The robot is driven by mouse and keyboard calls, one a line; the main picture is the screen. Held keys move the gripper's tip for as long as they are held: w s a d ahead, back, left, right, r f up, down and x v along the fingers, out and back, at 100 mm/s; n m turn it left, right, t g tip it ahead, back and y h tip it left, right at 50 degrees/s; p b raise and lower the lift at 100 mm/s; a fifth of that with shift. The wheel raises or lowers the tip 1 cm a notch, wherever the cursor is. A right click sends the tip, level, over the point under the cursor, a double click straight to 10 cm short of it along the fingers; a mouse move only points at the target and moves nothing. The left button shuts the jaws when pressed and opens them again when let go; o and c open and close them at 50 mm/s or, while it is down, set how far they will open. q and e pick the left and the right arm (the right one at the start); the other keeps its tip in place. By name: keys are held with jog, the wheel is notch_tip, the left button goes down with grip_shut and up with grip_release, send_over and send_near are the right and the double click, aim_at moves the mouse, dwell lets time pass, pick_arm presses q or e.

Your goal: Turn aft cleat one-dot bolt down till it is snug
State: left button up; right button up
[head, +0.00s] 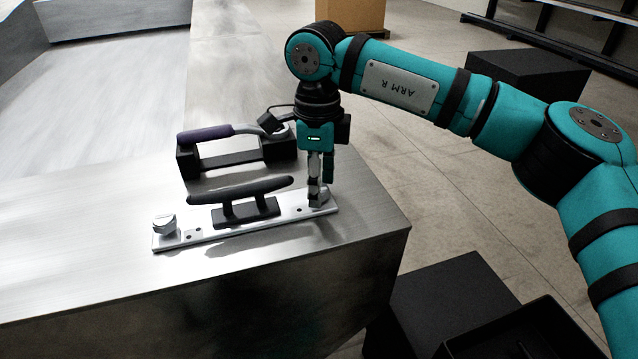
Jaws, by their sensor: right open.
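A black cleat (240,190) stands on a pale metal base plate (215,238) near the corner of the grey metal deck. A silver bolt (164,226) stands raised at the plate's left end, with what look like two dark dots beside it. Another bolt (319,198) is at the right end, with one dark dot beside it. My right gripper (320,196) points straight down over this right bolt, fingers open around or beside its head. The fingers partly hide the bolt, so contact and its height cannot be told. My left gripper is not in view.
A wrench with a purple handle (205,134) lies across a black holder (188,164) just behind the cleat. The deck (90,270) ends at an edge right of the plate. Black boxes (440,300) stand on the floor below. The deck at left is clear.

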jog(key=n+p, duration=0.1)
jog(key=n, duration=0.2)
jog(key=shift+r, duration=0.15)
jog(key=n, duration=0.4)
jog(key=shift+p, duration=0.3)
jog(key=n, duration=0.4)
jog(key=n+p, duration=0.1)
jog(key=n, duration=0.1)
jog(key=shift+n, duration=0.4)
jog(key=n, duration=0.3)
jog(key=shift+n, duration=0.3)
jog(key=n, duration=0.3)
jog(key=w+f+n, duration=0.1)
jog(key=shift+a+n+p, duration=0.25)
jog(key=shift+n+p, duration=0.05)
jog(key=shift+n, duration=0.1)
jog(key=shift+s+n, duration=0.1)
jog(key=shift+n, duration=0.3)
jog(key=shift+s+d+r, duration=0.35)
jog(key=shift+s+d, duration=0.05)
jog(key=shift+s, duration=0.3)
jog(key=shift+s+a, duration=0.1)
jog(key=shift+w+a, duration=0.15)
jog(key=shift+w, duration=0.2)
jog(key=shift+r, duration=0.1)
